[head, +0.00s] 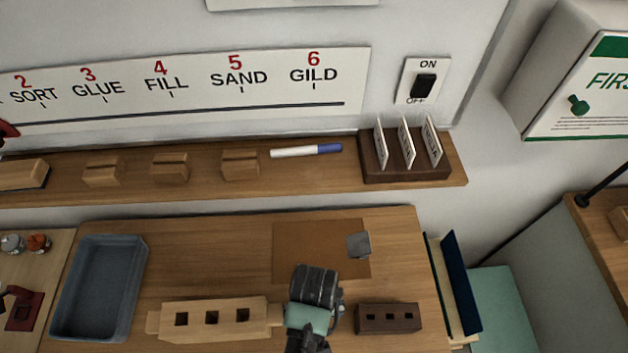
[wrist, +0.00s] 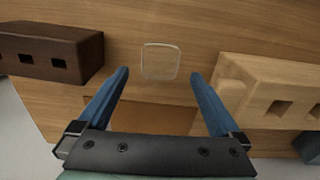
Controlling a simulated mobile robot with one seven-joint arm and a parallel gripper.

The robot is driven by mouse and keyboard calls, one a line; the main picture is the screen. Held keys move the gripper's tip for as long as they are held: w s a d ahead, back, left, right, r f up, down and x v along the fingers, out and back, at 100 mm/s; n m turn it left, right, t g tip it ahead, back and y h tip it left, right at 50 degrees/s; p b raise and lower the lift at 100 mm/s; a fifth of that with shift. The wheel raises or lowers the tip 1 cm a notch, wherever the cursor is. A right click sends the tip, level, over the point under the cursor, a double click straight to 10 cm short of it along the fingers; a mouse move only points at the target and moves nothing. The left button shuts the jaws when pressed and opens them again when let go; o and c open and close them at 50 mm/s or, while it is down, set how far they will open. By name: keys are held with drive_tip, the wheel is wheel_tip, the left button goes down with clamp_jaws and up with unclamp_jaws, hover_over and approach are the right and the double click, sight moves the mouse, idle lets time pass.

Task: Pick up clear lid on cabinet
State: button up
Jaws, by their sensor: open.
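The clear lid (wrist: 161,62) is a see-through rounded square with a pale rim, lying flat on the wooden top (wrist: 205,35) in the wrist view. My gripper (wrist: 159,75) is open and empty. Its two blue fingers are spread, with the lid seen between and just ahead of the tips; the height above it is hard to tell. In the head view my gripper (head: 312,305) is over the front part of the wooden top (head: 200,240), between two slotted blocks. I cannot make out the lid there; my arm seems to cover it.
A light slotted block (head: 213,318) stands left of my gripper and a dark slotted block (head: 388,318) right. Behind are a brown mat (head: 305,240) and a small grey plate (head: 358,245). A blue-grey tray (head: 98,285) is at left. A shelf (head: 210,192) runs along the wall.

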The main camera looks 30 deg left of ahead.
drive_tip(key=shift+f+p, duration=0.35)
drive_tip(key=shift+f, duration=2.15)
drive_tip(key=shift+c, duration=0.3)
drive_tip(key=c, duration=1.2)
